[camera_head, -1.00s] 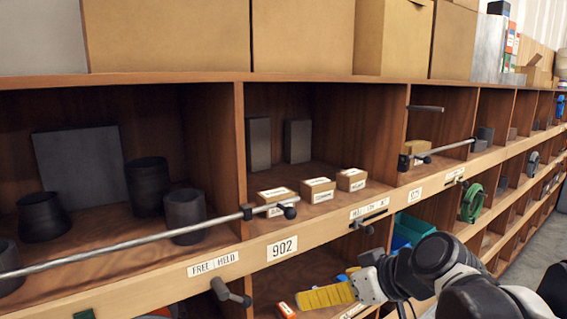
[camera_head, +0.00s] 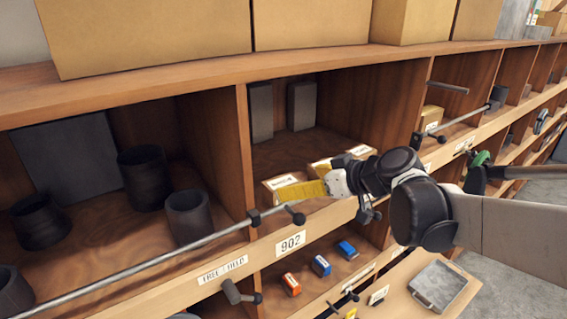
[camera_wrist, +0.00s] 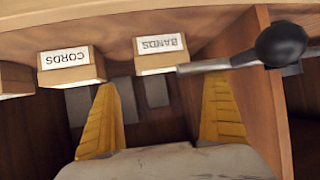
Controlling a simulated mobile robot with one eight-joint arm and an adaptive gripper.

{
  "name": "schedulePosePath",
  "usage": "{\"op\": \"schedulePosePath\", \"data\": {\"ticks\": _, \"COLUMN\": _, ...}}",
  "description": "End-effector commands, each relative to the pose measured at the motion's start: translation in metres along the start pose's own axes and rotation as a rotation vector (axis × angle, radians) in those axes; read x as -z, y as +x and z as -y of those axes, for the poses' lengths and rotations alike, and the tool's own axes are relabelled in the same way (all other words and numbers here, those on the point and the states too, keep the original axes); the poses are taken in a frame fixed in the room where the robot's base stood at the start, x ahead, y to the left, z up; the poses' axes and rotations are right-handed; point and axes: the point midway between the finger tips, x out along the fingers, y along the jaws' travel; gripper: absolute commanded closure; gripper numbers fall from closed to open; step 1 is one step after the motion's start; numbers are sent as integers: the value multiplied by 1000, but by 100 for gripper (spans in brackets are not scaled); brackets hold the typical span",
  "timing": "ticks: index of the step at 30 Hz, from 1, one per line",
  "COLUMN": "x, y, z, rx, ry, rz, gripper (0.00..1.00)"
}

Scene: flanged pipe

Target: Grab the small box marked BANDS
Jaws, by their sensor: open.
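The small box marked BANDS (camera_wrist: 162,54) is brown cardboard with a white label, which reads upside down in the wrist view. In the head view, the leftmost small box (camera_head: 274,184), partly covered by my gripper, appears to be this one. My gripper (camera_wrist: 162,84) is open, with one yellow finger to each side of the BANDS box's line. The box shows ahead of the gap between the fingertips; I cannot tell whether they overlap it in depth. In the head view my gripper (camera_head: 290,194) is at the front of the cubby above label 902.
A box marked CORDS (camera_wrist: 72,66) stands close beside it, near the left finger. A metal rod with a black knob (camera_wrist: 281,45) runs close to the BANDS box. The wooden divider (camera_wrist: 262,95) is beside the right finger. Two grey blocks (camera_head: 301,106) stand deeper inside.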

Motion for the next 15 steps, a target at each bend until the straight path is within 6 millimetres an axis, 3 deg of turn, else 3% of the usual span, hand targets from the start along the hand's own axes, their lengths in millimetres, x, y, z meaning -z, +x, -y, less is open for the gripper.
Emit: {"op": "schedulePosePath", "data": {"ticks": 15, "x": 1, "y": 61, "z": 0, "rx": 1, "ry": -1, "rz": 1, "gripper": 0}}
